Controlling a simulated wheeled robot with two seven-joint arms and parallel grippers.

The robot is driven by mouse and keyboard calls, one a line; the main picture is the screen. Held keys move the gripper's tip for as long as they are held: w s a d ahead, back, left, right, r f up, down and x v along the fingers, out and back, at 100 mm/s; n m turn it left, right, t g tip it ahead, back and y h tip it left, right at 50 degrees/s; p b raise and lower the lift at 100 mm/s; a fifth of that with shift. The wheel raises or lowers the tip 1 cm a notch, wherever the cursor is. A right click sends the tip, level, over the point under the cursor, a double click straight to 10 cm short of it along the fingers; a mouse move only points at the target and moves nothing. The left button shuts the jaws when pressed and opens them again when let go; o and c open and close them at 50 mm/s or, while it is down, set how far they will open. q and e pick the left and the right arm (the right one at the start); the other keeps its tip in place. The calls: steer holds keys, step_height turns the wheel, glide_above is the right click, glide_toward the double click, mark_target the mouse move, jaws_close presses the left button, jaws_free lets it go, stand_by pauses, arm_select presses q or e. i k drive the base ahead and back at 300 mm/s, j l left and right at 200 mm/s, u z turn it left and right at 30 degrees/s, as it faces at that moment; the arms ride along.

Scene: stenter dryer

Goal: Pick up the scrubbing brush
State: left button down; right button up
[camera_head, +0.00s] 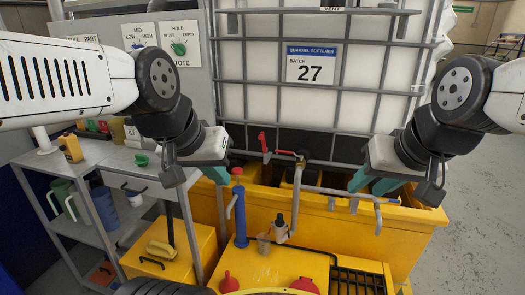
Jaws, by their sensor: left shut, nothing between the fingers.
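A yellow block that looks like the scrubbing brush (161,250) lies on the yellow box top (190,245) at the lower left. A dark upright piece stands just behind it, and I cannot tell whether it belongs to the brush. My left gripper (216,175) is shut and empty, pointing down, above and to the right of the block and apart from it. My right gripper (371,186) hangs in front of the tank's right side, far from the block. Its teal fingers look apart, with nothing seen between them.
A white tank in a metal cage (340,90) stands behind a yellow bund (385,240). A blue pump (240,215), red funnels (229,283) and pipework stand at the front. A grey bench (100,162) with jugs is at the left. Open floor (480,200) lies at the right.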

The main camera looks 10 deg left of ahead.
mark_target(155, 248)
steer(key=u, duration=1.4)
steer(key=k+j, duration=0.95)
steer(key=i+j+z, duration=0.2)
steer(key=i+z, duration=0.15)
steer(key=i, duration=0.15)
steer(key=i+j+z, duration=0.65)
steer(key=i+j, duration=0.25)
